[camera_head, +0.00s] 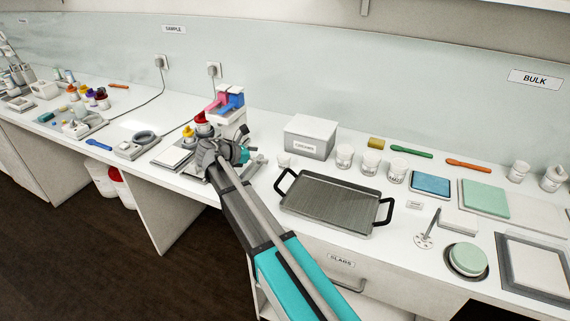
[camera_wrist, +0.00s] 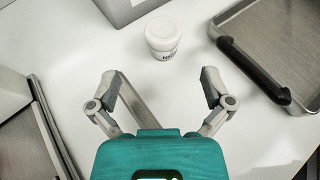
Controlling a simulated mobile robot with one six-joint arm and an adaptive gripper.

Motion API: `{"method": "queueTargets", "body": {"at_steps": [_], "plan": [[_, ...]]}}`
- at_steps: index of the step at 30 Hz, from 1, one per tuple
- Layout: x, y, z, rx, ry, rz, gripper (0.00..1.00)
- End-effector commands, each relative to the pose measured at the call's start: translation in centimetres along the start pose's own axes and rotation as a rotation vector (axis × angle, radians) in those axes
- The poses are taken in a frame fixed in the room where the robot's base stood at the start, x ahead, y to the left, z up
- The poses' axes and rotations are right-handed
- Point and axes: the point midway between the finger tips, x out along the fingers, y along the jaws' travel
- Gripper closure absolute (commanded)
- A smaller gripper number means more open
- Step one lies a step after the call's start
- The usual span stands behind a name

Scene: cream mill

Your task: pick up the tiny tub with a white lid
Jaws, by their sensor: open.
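A small white tub with a white lid (camera_wrist: 163,36) stands upright on the white counter in the wrist view, with dark lettering on its side. It lies ahead of my gripper (camera_wrist: 161,86), roughly centred between the fingers but beyond their tips. My gripper is open and empty. In the head view a small white tub (camera_head: 283,160) stands just right of my gripper (camera_head: 250,158), left of several larger white-lidded jars (camera_head: 344,157).
A grey box (camera_head: 310,136) stands behind the tub. A grey tray with black handles (camera_head: 330,204) lies to the right; its handle (camera_wrist: 250,68) is close to my right finger. A pink and blue device (camera_head: 229,103) and coloured-lid bottles (camera_head: 188,135) stand behind and left of my gripper.

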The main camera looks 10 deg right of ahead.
Motion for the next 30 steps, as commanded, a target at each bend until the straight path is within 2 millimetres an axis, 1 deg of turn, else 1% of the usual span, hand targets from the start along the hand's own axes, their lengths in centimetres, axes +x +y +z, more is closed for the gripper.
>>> {"method": "queueTargets", "body": {"at_steps": [1,3,6,9,14,25,30], "plan": [[1.1,-0.1,-0.3,0.001,0.000,-0.003,0.00],[2.1,-0.1,-0.3,0.001,0.000,-0.003,0.00],[3.5,-0.1,-0.2,0.000,0.000,-0.003,0.00],[4.5,-0.1,-0.2,0.000,0.000,-0.002,0.00],[5.2,-0.1,0.0,0.000,0.000,-0.001,0.00],[5.4,-0.1,0.0,0.000,0.000,-0.002,0.00],[6.6,-0.2,-0.2,0.001,0.000,-0.003,0.00]]}}
